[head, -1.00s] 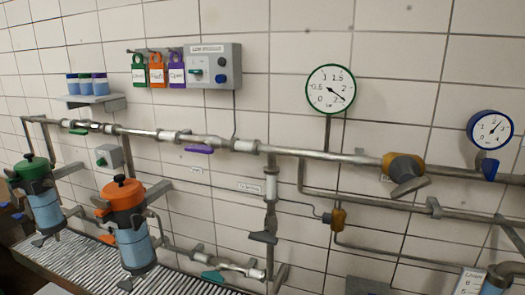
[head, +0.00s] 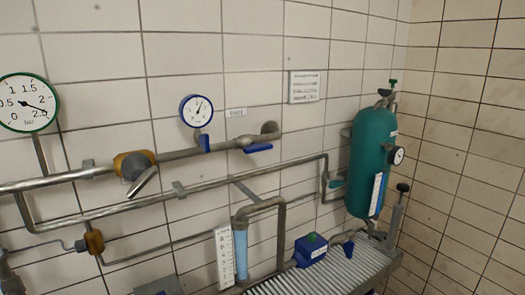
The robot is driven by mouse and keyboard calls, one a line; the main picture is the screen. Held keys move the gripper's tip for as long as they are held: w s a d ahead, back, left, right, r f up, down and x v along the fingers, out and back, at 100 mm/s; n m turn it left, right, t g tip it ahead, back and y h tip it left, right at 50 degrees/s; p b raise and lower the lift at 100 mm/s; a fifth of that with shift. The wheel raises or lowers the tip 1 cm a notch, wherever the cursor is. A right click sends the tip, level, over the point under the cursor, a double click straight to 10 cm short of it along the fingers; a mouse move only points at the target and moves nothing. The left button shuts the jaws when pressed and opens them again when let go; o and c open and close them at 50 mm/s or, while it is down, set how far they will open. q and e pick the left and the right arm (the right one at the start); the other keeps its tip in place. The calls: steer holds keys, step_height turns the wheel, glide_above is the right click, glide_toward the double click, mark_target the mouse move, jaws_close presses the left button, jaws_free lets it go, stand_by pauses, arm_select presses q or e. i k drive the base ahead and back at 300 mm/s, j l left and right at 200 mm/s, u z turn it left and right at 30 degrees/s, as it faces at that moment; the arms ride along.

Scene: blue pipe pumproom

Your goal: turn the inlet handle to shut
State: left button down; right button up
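A blue lever handle (head: 258,147) sits on a valve at the right end of the upper pipe (head: 195,151), just before the pipe enters the wall. The lever lies roughly along the pipe. A small white label (head: 236,112) is on the wall above it; its text is too small to read surely, so I cannot confirm that this is the inlet handle. Neither of my grippers is in view.
A green-rimmed gauge (head: 27,103) and a yellow-brown valve body with a grey lever (head: 134,165) are at left. A teal tank (head: 372,160) stands in the right corner. Below are a blue box (head: 310,250), a clear blue tube (head: 240,252) and a ribbed grating (head: 345,269).

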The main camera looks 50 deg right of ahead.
mark_target(251, 149)
steer(key=z, duration=1.55)
steer(key=i+l+u, duration=0.15)
steer(key=l, duration=0.25)
steer(key=l+u, duration=0.15)
steer(key=l, duration=0.2)
steer(key=i+l+u, duration=0.15)
steer(key=l, duration=0.3)
